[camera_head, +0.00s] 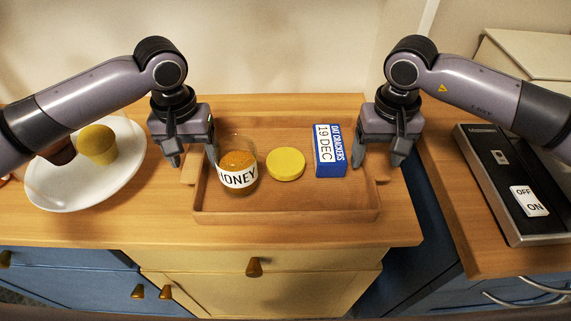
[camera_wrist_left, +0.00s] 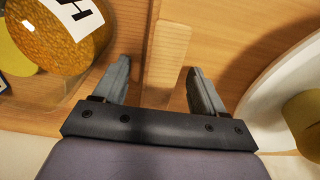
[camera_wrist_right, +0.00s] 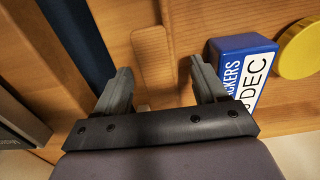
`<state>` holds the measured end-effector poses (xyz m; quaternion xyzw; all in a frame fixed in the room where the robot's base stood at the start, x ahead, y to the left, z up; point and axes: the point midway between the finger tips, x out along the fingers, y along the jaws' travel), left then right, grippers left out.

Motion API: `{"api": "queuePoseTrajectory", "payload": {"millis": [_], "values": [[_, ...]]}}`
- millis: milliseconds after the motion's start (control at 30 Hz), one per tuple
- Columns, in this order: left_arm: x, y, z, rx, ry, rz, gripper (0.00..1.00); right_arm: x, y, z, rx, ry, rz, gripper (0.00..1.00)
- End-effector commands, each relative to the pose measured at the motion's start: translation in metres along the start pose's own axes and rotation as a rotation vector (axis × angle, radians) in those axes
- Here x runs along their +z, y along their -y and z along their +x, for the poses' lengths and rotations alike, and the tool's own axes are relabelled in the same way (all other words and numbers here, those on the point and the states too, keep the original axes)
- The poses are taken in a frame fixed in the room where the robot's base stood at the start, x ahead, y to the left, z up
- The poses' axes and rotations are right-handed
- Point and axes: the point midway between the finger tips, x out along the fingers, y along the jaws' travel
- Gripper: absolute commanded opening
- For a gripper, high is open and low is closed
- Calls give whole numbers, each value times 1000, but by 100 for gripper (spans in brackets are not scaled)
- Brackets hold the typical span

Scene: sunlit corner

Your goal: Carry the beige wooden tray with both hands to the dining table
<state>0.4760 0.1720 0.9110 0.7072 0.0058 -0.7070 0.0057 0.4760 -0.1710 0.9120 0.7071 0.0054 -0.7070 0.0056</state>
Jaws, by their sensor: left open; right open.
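The beige wooden tray (camera_head: 290,205) lies on the wooden counter, with a handle at its left and right ends. It holds a honey jar (camera_head: 238,172), a yellow round lid-like disc (camera_head: 286,163) and a blue oat crackers box (camera_head: 329,150). My left gripper (camera_head: 193,160) is open at the left handle; in the left wrist view the handle (camera_wrist_left: 165,60) lies between the fingers. My right gripper (camera_head: 376,160) is open at the right handle; in the right wrist view the handle (camera_wrist_right: 155,58) lies between the fingers. Whether the fingers touch the handles, I cannot tell.
A white plate (camera_head: 75,190) with a yellow-topped muffin-like item (camera_head: 98,144) stands left of the tray. A dark appliance with an OFF/ON label (camera_head: 528,200) lies on the right counter, across a gap. A wall closes off the back. The dining table is not in view.

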Motion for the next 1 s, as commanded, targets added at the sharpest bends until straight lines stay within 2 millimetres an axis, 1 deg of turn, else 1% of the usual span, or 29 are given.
{"api": "queuePoseTrajectory", "payload": {"millis": [133,167,200,267,300,367,767,1000], "values": [[0,0,0,0,1,0,71,0,0,0,0,0,0,71],[0,0,0,0,0,0,64,0,0,0,0,0,0,65],[0,0,0,0,1,0,51,0,0,0,0,0,0,52],[0,0,0,0,1,0,32,0,0,0,0,0,0,32],[0,0,0,0,1,0,19,0,0,0,0,0,0,19],[0,0,0,0,1,0,0,0,0,0,0,0,0,0],[0,0,-4,1,-2,-1,0,-1,0,-4,-1,-3,1,0],[0,0,-17,1,-2,-1,0,-1,0,-17,-1,-3,1,0]]}}
